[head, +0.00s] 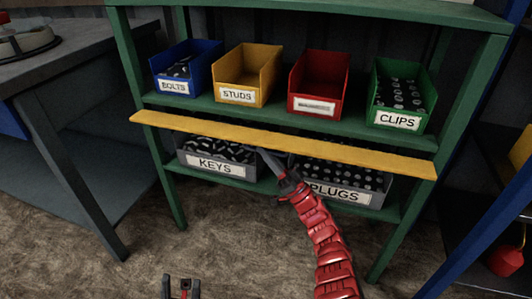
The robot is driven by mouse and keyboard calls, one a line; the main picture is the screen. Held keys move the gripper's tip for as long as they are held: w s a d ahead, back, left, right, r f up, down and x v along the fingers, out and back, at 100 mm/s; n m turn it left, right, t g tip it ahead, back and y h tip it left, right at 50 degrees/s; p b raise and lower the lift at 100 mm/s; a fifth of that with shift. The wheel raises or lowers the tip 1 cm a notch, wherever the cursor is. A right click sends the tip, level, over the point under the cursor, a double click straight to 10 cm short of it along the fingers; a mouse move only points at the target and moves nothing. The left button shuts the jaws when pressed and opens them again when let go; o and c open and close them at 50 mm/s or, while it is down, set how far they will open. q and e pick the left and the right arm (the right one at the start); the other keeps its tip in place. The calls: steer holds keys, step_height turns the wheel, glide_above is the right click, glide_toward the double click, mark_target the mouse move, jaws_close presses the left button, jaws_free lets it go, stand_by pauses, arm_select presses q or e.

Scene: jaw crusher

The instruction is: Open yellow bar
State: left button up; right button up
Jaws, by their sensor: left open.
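The yellow bar (300,143) is a long flat strip across the front of a green shelf rack, between the upper shelf and the lower bins. My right gripper (266,157), on the red arm, is at the bar's lower edge near its middle. Its dark fingertips reach up close to the bar; I cannot tell whether they touch it or whether the jaws are open. My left gripper (181,284) shows only at the bottom edge, low over the floor, with two dark fingers apart and nothing between them.
The green rack (468,85) holds blue (205,65), yellow (245,72), red (318,80) and green (403,90) bins on its upper shelf. Grey KEYS (214,165) and PLUGS (338,193) bins sit below, partly behind the bar. A dark table (75,75) stands left.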

steer(key=o, duration=0.4)
steer(key=shift+r, duration=0.1)
steer(key=shift+o, duration=0.2)
steer(key=v, duration=1.7)
steer(key=shift+f+b, duration=0.25)
steer(key=shift+b, duration=0.05)
steer(key=shift+s+d, duration=0.1)
